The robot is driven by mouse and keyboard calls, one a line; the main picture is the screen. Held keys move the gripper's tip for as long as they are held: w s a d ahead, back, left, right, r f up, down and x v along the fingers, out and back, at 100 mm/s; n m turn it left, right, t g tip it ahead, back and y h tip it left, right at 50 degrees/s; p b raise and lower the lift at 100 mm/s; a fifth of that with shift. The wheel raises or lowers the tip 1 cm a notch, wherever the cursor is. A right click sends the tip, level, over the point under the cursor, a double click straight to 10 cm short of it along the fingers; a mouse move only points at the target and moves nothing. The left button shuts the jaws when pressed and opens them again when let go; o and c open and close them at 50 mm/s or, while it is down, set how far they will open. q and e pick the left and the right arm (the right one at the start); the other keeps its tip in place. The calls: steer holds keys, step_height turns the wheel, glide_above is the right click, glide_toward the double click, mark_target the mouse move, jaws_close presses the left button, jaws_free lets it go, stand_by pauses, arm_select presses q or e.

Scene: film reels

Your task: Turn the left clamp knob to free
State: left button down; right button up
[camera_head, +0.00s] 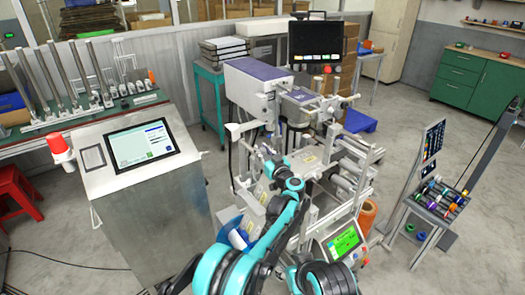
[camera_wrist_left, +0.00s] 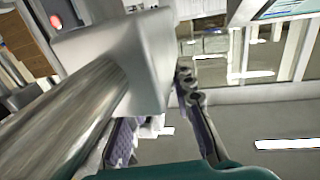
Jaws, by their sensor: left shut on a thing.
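My left gripper (camera_head: 270,160) reaches from the bottom of the head view into the metal frame of the labelling machine (camera_head: 258,80). In the left wrist view its two purple-padded fingers (camera_wrist_left: 163,142) stand on either side of a small pale part. The gripper is shut on this part, which fits the left clamp knob, but the grey block and the round steel bar (camera_wrist_left: 70,120) cover most of it. The knob's turn angle cannot be seen. In the head view my own arm and gripper hide the clamp. My right gripper is not in view.
A steel cabinet with a touch screen (camera_head: 144,145) stands left of my arm. A small green-screen panel (camera_head: 346,240) is close on the right. A rack of coloured reels (camera_head: 440,200) stands farther right. Open floor lies between the machine and that rack.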

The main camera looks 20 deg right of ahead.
mark_target(264, 152)
arm_select(q)
steer(key=c, duration=1.3)
jaws_free()
steer(key=shift+o, duration=0.2)
steer(key=s+d, duration=0.1)
steer(key=s, duration=0.6)
steer(key=shift+s+d, duration=0.15)
steer(key=shift+s, duration=0.1)
